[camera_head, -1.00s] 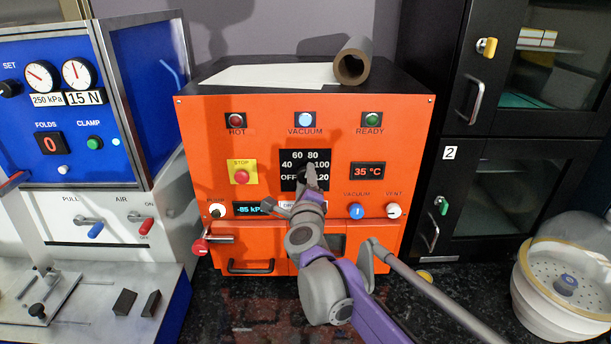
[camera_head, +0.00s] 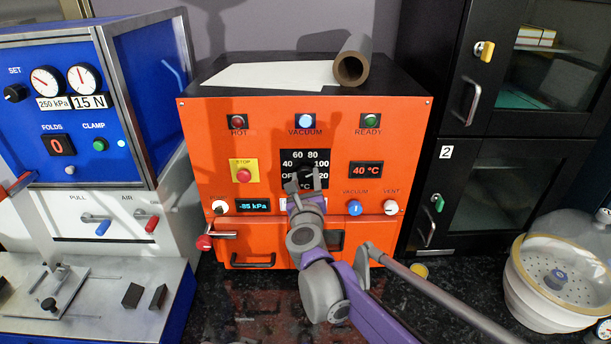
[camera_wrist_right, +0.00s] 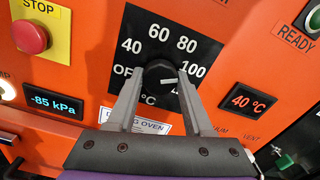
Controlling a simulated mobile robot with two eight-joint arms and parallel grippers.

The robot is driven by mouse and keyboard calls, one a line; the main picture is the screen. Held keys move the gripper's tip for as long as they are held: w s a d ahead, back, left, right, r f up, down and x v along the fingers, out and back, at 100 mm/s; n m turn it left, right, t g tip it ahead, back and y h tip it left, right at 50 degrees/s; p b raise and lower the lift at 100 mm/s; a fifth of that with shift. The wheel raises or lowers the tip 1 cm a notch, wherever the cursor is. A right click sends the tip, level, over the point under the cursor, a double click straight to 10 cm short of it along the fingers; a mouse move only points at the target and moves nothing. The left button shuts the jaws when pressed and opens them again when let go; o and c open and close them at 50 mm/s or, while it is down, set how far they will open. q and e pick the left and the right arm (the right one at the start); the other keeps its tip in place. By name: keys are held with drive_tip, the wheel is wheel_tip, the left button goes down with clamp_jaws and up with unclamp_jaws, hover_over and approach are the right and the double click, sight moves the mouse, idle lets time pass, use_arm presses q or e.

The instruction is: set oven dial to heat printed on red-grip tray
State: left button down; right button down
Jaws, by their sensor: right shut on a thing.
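The orange drying oven (camera_head: 215,150) carries a black dial plate (camera_head: 291,158) marked OFF, 40, 60, 80, 100 and 120. My right gripper (camera_head: 306,180) is at its dial. In the right wrist view, the right gripper (camera_wrist_right: 160,85) has one finger on each side of the dark dial knob (camera_wrist_right: 158,72) and is shut on it. A white mark on the knob points right, toward the right finger, on the 100–120 side; that finger partly hides the scale there. The oven display (camera_wrist_right: 249,101) reads 40 °C. I cannot make out a red-grip tray. My left gripper is not in view.
A blue press (camera_head: 120,95) stands left. A black cabinet (camera_head: 455,110) stands right, with a white domed vessel (camera_head: 520,285) before it. The oven door has a red-knobbed latch (camera_head: 204,242). A tube roll (camera_head: 352,62) lies on top.

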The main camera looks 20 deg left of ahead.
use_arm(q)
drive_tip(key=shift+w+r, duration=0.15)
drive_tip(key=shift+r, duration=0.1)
use_arm(e)
drive_tip(key=shift+m, duration=0.5)
drive_tip(key=shift+c, duration=1.5)
unclamp_jaws()
drive_tip(key=shift+s+d+f, duration=0.1)
drive_tip(key=shift+s+d, duration=0.05)
drive_tip(key=shift+s, duration=0.4)
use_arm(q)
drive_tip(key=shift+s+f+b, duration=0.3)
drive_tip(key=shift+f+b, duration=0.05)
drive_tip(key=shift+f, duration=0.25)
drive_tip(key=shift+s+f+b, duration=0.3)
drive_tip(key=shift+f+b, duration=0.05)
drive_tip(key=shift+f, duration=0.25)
use_arm(e)
drive_tip(key=v, duration=0.9)
drive_tip(key=shift+s, duration=0.4)
drive_tip(key=shift+d, duration=0.1)
